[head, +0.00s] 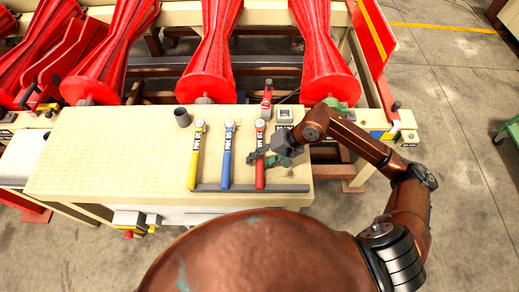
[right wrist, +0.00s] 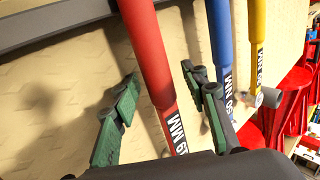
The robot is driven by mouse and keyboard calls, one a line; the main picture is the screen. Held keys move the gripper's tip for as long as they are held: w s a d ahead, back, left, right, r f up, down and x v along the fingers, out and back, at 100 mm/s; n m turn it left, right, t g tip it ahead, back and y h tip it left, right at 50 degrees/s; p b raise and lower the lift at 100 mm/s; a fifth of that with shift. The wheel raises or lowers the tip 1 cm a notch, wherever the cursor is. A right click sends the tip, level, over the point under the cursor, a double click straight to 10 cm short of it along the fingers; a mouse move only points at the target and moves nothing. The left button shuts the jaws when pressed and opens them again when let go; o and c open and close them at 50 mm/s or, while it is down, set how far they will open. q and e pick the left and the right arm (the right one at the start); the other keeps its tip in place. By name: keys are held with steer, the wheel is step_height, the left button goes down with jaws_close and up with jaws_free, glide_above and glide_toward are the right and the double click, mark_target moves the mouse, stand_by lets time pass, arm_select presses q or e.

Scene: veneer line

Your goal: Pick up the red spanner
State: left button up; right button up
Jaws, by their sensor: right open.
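The red spanner (head: 260,172) lies on the pale tabletop, to the right of the blue spanner (head: 227,158) and the yellow spanner (head: 196,158). My right gripper (head: 264,155) is over the red spanner's right side and hides part of it. In the right wrist view, the red spanner (right wrist: 151,55) runs between the two open green-padded fingers (right wrist: 160,80), with a gap on each side. I cannot tell how far above it the fingers are. The blue spanner (right wrist: 221,40) is just beyond the right finger in that view. My left gripper is not in view.
A grey bar (head: 250,187) lies along the table's (head: 90,160) front edge by the spanner ends. A dark cup (head: 182,117) and a small red tool (head: 267,100) stand at the back. Large red rollers (head: 210,70) are behind. The table's left side is clear.

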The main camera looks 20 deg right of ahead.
steer(key=shift+c, duration=0.3)
jaws_close()
stand_by(0.4)
